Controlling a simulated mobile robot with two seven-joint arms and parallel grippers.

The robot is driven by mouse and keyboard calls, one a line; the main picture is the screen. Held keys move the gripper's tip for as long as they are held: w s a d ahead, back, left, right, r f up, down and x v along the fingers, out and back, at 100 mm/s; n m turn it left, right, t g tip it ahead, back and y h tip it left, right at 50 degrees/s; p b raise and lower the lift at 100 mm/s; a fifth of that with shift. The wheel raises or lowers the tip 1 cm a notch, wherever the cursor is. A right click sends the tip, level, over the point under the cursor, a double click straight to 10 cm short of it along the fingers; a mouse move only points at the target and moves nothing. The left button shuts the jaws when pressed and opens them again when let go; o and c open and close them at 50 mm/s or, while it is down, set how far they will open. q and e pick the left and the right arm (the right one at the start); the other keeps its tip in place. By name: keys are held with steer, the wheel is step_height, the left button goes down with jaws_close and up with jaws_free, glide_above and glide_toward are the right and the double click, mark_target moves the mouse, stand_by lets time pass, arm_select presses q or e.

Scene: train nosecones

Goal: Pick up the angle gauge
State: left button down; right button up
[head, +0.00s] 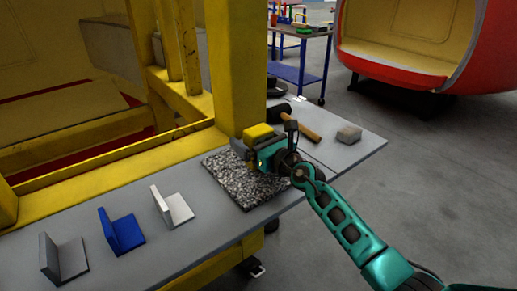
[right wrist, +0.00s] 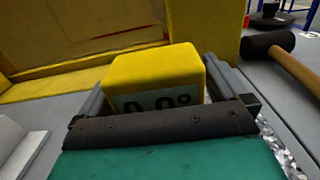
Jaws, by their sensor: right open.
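The angle gauge is a yellow block (head: 258,132) with a display reading about 0.0°. It is at the granite plate (head: 232,180) near the yellow post, and its base is hidden behind my gripper. In the right wrist view the gauge (right wrist: 155,68) is between the two fingers, display facing me. My right gripper (head: 256,152) is open, with one finger on each side of the gauge; I cannot tell whether they touch it. My left gripper is not in view.
A grey (head: 64,260), a blue (head: 122,231) and a white angle bracket (head: 171,207) stand on the grey table at left. A mallet (head: 302,127) and a grey block (head: 349,134) lie at right. A yellow post (head: 235,70) rises close behind the gauge.

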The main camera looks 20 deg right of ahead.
steer(key=shift+c, duration=0.3)
steer(key=c, duration=1)
steer(key=shift+c, duration=1.2)
steer(key=shift+r, duration=0.15)
